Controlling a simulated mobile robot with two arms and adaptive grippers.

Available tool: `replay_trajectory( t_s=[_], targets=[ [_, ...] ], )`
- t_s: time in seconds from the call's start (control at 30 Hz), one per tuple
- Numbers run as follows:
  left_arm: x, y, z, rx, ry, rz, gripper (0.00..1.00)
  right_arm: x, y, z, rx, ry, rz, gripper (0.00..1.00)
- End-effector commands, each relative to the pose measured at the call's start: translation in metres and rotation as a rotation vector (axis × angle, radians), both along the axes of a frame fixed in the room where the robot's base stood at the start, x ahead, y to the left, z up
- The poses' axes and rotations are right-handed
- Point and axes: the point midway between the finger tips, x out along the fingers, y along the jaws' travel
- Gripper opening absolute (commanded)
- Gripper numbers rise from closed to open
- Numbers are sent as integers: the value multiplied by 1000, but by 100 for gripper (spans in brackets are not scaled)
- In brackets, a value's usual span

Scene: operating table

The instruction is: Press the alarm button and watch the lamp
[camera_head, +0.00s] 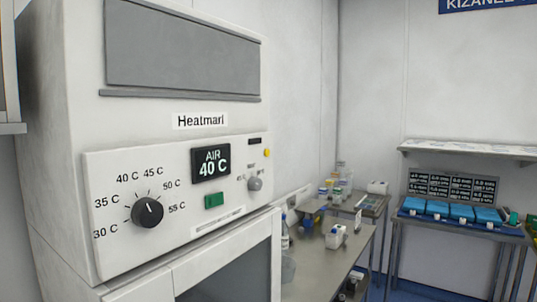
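A white warming cabinet labelled "Heatmari" (70,110) fills the left of the head view. Its front panel has a green rectangular button (214,200) below a display (211,163) that reads "AIR 40 C". A small round yellow lamp (266,153) sits at the panel's upper right edge. A grey round knob or button (255,184) is right of the green button. A black dial (147,212) with marks from 30 C to 55 C is at the left. No part reads as "alarm", so I cannot tell which is the alarm button. Neither gripper is in view.
A metal table (318,262) with bottles and small containers stands right of the cabinet. Farther right, another table holds blue boxes (462,212) below a wall shelf (470,150). Blue floor (430,292) shows at the lower right.

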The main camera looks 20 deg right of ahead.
Motion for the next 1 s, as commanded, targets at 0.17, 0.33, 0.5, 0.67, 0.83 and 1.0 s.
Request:
replay_trajectory(
  t_s=[0.17,0.33,0.5,0.67,0.83,1.0],
  targets=[
    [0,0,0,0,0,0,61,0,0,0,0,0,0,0],
    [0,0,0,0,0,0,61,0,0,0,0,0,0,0],
    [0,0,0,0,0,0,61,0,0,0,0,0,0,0],
    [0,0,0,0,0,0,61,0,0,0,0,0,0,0],
    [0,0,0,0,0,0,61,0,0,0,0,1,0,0],
    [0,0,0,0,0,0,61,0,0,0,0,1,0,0]
  ],
)
